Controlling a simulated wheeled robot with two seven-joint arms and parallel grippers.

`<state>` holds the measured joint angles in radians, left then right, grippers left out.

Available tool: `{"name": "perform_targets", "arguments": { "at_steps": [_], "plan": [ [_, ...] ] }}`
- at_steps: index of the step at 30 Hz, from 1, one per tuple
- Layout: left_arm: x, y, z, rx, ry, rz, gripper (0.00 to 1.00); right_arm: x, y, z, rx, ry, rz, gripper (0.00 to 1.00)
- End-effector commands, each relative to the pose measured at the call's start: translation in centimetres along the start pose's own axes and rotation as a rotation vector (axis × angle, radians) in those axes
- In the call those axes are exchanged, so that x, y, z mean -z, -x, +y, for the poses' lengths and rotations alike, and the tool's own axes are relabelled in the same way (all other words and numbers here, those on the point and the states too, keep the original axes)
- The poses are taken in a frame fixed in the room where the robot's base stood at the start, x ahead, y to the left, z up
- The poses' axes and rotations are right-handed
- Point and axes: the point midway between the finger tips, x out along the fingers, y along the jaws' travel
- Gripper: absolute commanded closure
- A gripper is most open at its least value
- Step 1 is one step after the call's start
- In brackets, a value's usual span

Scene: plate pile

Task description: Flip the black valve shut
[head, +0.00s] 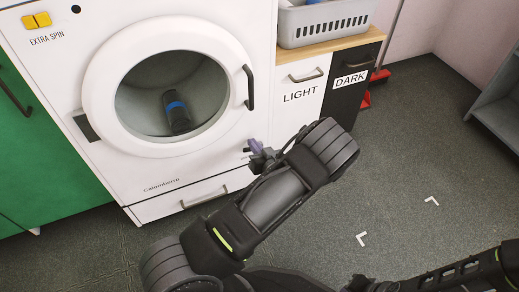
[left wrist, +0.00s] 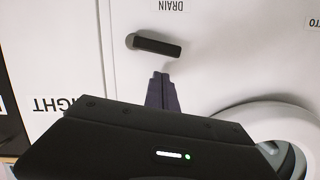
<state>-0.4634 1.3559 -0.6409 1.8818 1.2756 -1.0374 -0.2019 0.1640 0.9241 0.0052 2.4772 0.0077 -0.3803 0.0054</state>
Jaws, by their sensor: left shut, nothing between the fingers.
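The black valve (left wrist: 160,46) is a short dark lever on the white front of the washing machine (head: 100,60), beside the word DRAIN. In the left wrist view, which is upside down, it lies nearly level with a slight tilt. My left gripper (left wrist: 161,74) is shut and empty, its purple-grey fingertips just below the lever in that picture. A gap shows between tips and lever, but I cannot tell the depth. In the head view my left gripper (head: 254,146) is by the machine's lower right front, and I cannot clearly make out the valve there.
The round door (head: 103,95) has a dark handle (head: 250,88); a dark bottle with a blue band (head: 176,111) shows inside. LIGHT (head: 298,111) and DARK (head: 347,100) bins stand to the right, under a grey basket (head: 325,28).

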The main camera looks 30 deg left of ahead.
Motion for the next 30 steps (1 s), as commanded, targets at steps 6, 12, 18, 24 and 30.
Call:
{"name": "perform_targets", "arguments": {
  "at_steps": [6, 12, 18, 24, 30],
  "plan": [
    [-1.9, -0.5, 0.0, 0.000, 0.001, 0.002, 1.00, 0.1, -1.0, 0.3, 0.000, 0.000, 0.004, 1.00],
    [-2.0, -0.5, 0.0, 0.000, 0.002, 0.002, 1.00, 0.1, -1.0, 0.3, 0.000, 0.000, 0.005, 1.00],
    [-2.4, -0.6, 0.0, 0.001, 0.001, 0.001, 1.00, 0.1, -1.3, 0.4, 0.000, 0.000, 0.005, 1.00],
    [-4.3, -1.1, -0.4, 0.002, 0.001, -0.002, 1.00, 0.2, -2.6, 0.8, 0.000, -0.001, 0.010, 1.00],
    [-4.5, -1.0, -0.6, 0.002, -0.003, -0.008, 1.00, 0.2, -2.4, 0.7, 0.000, -0.001, 0.011, 1.00]
  ]
}}
